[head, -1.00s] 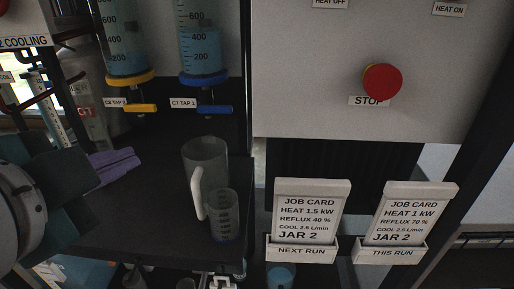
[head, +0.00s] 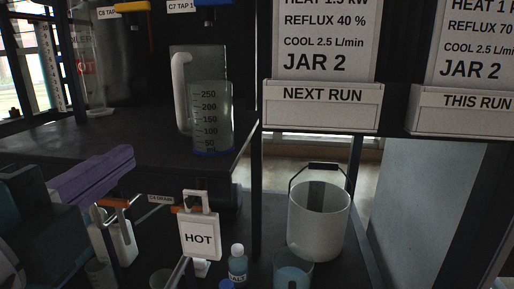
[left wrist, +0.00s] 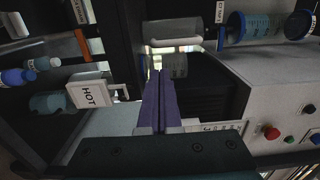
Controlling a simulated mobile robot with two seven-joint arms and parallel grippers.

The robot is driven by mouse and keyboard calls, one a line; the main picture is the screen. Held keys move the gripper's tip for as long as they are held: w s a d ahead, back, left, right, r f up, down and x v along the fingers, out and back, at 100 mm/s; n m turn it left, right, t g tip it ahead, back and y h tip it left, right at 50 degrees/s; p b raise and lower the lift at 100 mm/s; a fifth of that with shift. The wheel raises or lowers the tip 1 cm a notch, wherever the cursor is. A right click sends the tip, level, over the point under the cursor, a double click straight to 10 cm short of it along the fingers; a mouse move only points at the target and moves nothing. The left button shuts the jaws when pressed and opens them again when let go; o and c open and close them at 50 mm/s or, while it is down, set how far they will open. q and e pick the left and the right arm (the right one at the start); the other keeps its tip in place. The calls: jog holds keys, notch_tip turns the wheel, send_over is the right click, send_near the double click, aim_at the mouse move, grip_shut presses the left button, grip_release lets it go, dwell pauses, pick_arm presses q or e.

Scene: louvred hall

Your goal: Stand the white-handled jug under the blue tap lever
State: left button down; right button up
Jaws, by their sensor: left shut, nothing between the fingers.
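The white-handled jug (head: 207,65) is a clear grey vessel standing upright on the dark shelf, its white handle facing left; it also shows in the left wrist view (left wrist: 172,30). A graduated beaker with a blue base (head: 211,118) stands in front and hides its lower part. The blue tap lever (head: 213,3) is at the top edge, above the jug in the picture; I cannot tell whether the jug is directly beneath it. My left gripper (head: 127,158), with purple fingers, is shut and empty, left of and nearer than the beaker. My right gripper is out of view.
A white HOT tag (head: 200,238) hangs below the shelf's front edge. A white bucket (head: 318,225) and small bottles (head: 238,265) stand lower down. Job card holders (head: 322,105) are right of the jug.

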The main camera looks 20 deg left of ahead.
pick_arm(q)
send_near(190, 113)
jog(key=shift+w+r, duration=0.1)
jog(key=shift+w, duration=0.95)
jog(key=shift+w, duration=0.1)
jog(key=x, duration=0.8)
jog(key=shift+r, duration=0.15)
jog(key=shift+s+d, duration=0.1)
jog(key=shift+s, duration=0.5)
